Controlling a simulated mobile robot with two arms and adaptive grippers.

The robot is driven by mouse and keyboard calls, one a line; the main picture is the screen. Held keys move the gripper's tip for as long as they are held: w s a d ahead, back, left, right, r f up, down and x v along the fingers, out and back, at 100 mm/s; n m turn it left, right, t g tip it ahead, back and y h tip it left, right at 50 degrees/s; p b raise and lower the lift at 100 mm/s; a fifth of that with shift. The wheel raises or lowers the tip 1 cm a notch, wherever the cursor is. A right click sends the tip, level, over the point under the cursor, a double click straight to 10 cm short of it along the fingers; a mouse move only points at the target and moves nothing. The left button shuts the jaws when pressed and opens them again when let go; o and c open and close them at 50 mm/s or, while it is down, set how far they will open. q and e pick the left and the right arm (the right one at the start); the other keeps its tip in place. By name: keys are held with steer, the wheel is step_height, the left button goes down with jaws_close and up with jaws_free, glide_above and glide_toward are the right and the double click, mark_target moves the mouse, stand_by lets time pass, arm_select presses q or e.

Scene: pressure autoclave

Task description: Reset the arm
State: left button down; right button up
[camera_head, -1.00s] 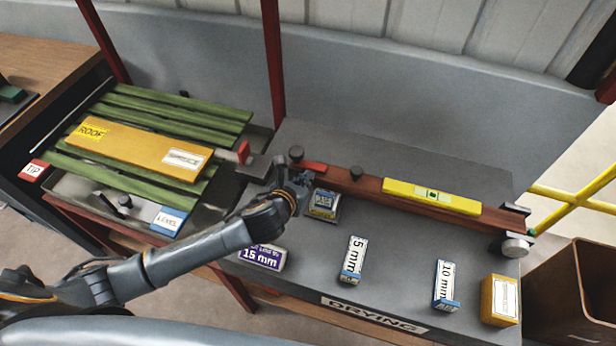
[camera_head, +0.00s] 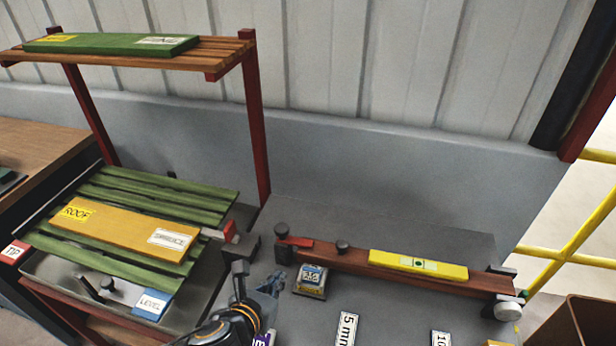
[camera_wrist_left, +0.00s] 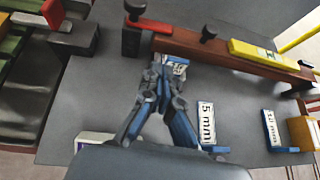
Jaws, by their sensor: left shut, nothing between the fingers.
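My left gripper (camera_head: 274,284) is low in the head view, its arm coming up from the bottom edge. In the left wrist view its fingers (camera_wrist_left: 160,76) are together and empty. They are over the grey bench, in front of the small labelled block (camera_wrist_left: 174,66), which they partly hide. That block (camera_head: 312,281) shows just right of the gripper in the head view. My right gripper is in neither view.
A brown bar (camera_head: 350,262) with a yellow level (camera_head: 418,264) lies behind the gripper. Green slats (camera_head: 95,250) carry a yellow ROOF board (camera_head: 120,232) at left. A 5 mm block (camera_head: 347,328) stands at front. An upper shelf (camera_head: 215,58) holds a green board (camera_head: 110,43).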

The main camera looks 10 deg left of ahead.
arm_select(q)
steer(key=s+a+f+n+g, duration=0.1)
steer(key=s+n, duration=0.1)
steer(key=n, duration=0.5)
steer(key=s+a+f+n+g+y, duration=0.1)
steer(key=s+n, duration=0.2)
steer(key=n, duration=0.4)
steer(key=s+a+f+n+g, duration=0.1)
steer(key=s+n+g, duration=0.1)
steer(key=n, duration=0.6)
steer(key=shift+s+a+f+y, duration=0.1)
steer(key=shift+s+f+y, duration=0.1)
steer(key=shift+s+y, duration=0.3)
steer(key=s+a+f+n+g, duration=0.2)
steer(key=s+n, duration=0.3)
steer(key=n, duration=0.2)
steer(key=s+a+f+n+g, duration=0.2)
steer(key=s+n, duration=0.4)
steer(key=n, duration=0.2)
step_height(320, 180, down, 26)
steer(key=s+m+g, duration=0.1)
steer(key=g, duration=0.1)
steer(key=s+a+f, duration=0.3)
steer(key=s+f, duration=1.2)
steer(key=s, duration=0.1)
steer(key=shift+s+f+g, duration=0.3)
steer(key=shift+f+g, duration=0.1)
